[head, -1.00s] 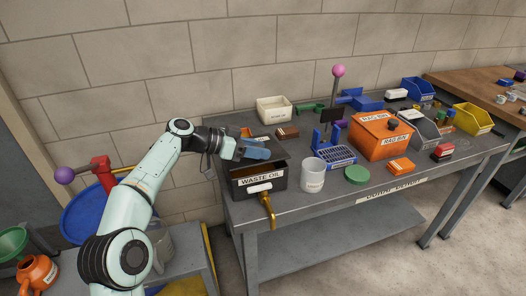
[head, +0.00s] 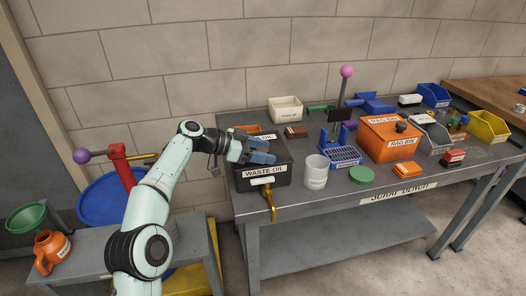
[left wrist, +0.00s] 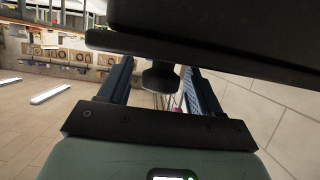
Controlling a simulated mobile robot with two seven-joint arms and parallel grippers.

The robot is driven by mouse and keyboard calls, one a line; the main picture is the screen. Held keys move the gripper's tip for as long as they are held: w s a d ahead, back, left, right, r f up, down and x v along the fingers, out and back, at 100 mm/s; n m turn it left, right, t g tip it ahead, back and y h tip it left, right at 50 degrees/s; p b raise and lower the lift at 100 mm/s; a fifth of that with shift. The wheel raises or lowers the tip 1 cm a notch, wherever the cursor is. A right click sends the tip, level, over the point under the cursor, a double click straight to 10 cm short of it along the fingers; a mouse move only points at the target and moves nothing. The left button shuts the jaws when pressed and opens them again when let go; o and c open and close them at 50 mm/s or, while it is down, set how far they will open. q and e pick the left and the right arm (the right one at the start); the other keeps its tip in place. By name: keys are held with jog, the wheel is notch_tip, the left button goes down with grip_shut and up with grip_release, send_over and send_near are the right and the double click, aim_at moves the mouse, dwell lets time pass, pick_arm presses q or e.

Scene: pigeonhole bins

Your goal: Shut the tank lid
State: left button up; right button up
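The black waste oil tank (head: 262,182) stands at the left end of the bench, with a white label and a brass tap (head: 270,203) on its front. Its dark lid (head: 282,153) lies over the top; I cannot tell whether it is fully seated. My left gripper (head: 262,155) is just above the lid with its blue fingers apart. In the left wrist view a dark knob (left wrist: 160,76) under a dark slab shows between the open fingers, with gaps beside it. The fingers partly hide the lid in the head view. My right gripper is not in view.
A white cup (head: 316,172) stands close to the tank's right, then a green disc (head: 361,175) and the orange rag bin (head: 392,138). A cream bin (head: 286,107) is behind.

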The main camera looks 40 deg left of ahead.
pick_arm(q)
jog(key=p+v, duration=0.2)
jog(key=v, duration=1.1)
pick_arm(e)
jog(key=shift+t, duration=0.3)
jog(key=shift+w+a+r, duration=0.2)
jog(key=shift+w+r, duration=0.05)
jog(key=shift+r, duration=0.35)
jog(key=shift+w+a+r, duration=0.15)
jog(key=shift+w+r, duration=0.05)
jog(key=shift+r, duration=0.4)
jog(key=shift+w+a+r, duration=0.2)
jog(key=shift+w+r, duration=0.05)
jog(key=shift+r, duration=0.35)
pick_arm(q)
jog(key=shift+s+a+r, duration=0.1)
jog(key=shift+r, duration=0.05)
